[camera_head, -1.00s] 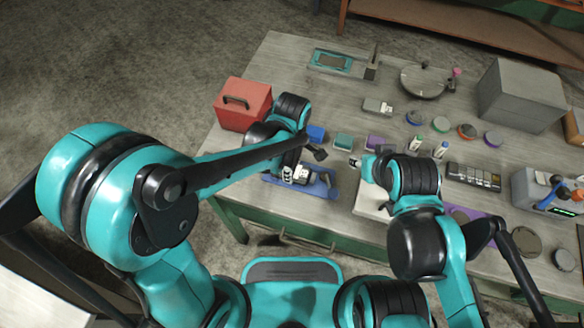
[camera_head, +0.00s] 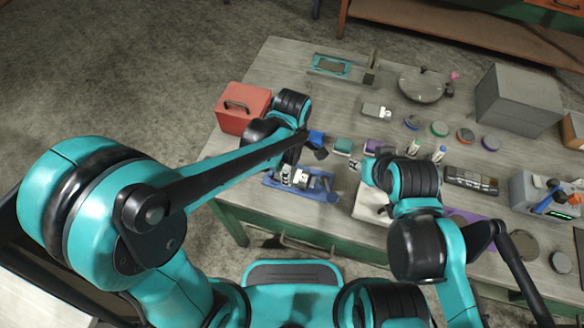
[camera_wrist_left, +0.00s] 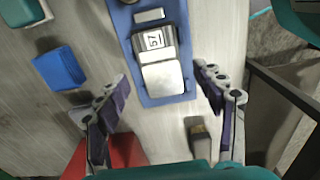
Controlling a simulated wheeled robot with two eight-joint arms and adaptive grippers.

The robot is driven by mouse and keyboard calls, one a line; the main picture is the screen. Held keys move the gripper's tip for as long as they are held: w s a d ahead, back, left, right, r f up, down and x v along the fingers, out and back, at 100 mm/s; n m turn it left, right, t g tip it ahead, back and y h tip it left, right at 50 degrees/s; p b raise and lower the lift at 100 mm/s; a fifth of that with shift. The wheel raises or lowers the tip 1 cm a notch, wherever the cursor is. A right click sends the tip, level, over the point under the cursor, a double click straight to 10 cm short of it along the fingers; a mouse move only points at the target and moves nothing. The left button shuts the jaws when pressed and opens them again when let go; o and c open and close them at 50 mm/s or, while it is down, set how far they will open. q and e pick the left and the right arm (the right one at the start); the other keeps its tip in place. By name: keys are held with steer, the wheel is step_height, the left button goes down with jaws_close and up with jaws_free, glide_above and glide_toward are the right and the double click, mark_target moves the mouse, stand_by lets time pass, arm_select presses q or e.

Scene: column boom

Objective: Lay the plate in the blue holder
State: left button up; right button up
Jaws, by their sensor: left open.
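The blue holder (camera_head: 328,191) lies near the front edge of the table; its blue surface (camera_wrist_left: 178,20) also shows in the left wrist view. A silver square plate (camera_wrist_left: 162,78) lies over its near end, beside a metal block with a printed label (camera_wrist_left: 155,41). I cannot tell if the plate is seated. My left gripper (camera_wrist_left: 160,95) is open, its two fingers spread left and right of the plate, apart from it. In the head view my left arm hides most of this gripper. My right gripper's fingers are hidden behind my right arm.
A red box with a black handle (camera_head: 243,107) stands to the left of the holder. A blue block (camera_wrist_left: 60,68) lies left of the holder in the wrist view. Small coloured pots, a grey box (camera_head: 518,100) and a round turntable (camera_head: 422,84) are farther back.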

arm_select(q)
step_height(320, 180, up, 9)
steer(key=p, duration=0.3)
steer(key=s+a+r+m+t, duration=0.2)
steer(key=a+m+t, duration=0.1)
steer(key=a+m, duration=0.4)
steer(key=s+a+r+m+t, duration=0.3)
steer(key=a+m, duration=0.4)
steer(key=a, duration=0.3)
steer(key=shift+s+a+t, duration=0.15)
steer(key=shift+a+t, duration=0.25)
steer(key=shift+t, duration=0.2)
steer(key=shift+r, duration=0.1)
steer(key=shift+f+b, duration=0.8)
steer(key=shift+b, duration=0.2)
